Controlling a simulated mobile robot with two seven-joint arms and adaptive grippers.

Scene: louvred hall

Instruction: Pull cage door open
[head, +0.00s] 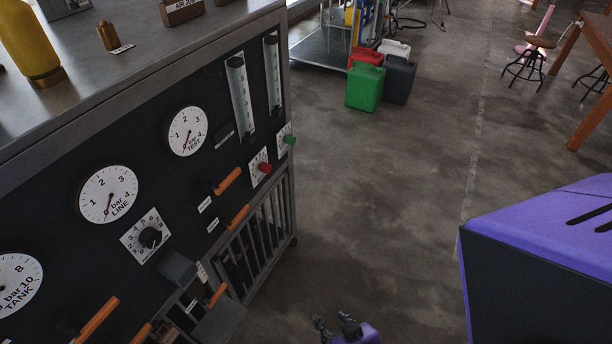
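The cage door (262,238) is a grey barred panel low on the front of the dark gauge bench. Its bars are upright, and I cannot tell whether it stands slightly ajar. Dark grey blocks (178,268) stick out near its left side; what they belong to is unclear. My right gripper (333,320) is at the bottom edge, above the floor, right of the cage and apart from it. Its two dark fingers are spread with nothing between them. Its lower part is cut off by the frame. My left gripper is not in view.
The bench front (150,110) carries round gauges, knobs and several orange levers (228,181) that stick out above and beside the cage. Green (364,88), red and grey canisters stand farther back. The concrete floor (370,190) right of the bench is clear.

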